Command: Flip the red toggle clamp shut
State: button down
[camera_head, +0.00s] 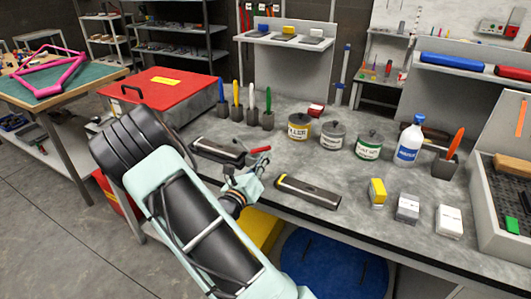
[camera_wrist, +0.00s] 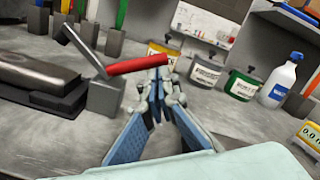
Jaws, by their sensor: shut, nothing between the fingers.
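The toggle clamp shows its red handle (camera_head: 259,150) on the work table in the head view. In the wrist view the red handle (camera_wrist: 130,66) lies roughly level, joined to a grey metal lever (camera_wrist: 82,46) that slants up to the left. A grey clamp block (camera_wrist: 104,97) sits below the joint. My gripper (camera_wrist: 161,84) is shut and empty, its fingertips close by the handle's right end. I cannot tell whether they touch it. In the head view my gripper (camera_head: 244,182) is just in front of the clamp, and my arm hides part of the area.
A dark block (camera_head: 218,151) lies left of the clamp and a dark bar (camera_head: 308,191) lies to its right. Labelled tins (camera_head: 333,135), a white bottle (camera_head: 409,143) and upright coloured tools (camera_head: 238,107) stand farther back. A red case (camera_head: 170,90) is at left.

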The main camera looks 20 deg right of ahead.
aim_at(260, 149)
jog(key=r+n+p, duration=0.2)
jog(key=n+p, duration=0.1)
jog(key=w+r+n+p, duration=0.1)
jog(key=p, duration=0.1)
jog(key=shift+a+n, duration=0.3)
jog(key=shift+a, duration=0.1)
jog(key=shift+w+a+r+n+p, duration=0.15)
jog(key=shift+w+a+n+p, duration=0.05)
jog(key=shift+n+p, duration=0.45)
jog(key=shift+w+a+r+p, duration=0.1)
jog(key=shift+w+r+p, duration=0.1)
jog(key=shift+p, duration=0.25)
jog(key=shift+a, duration=0.1)
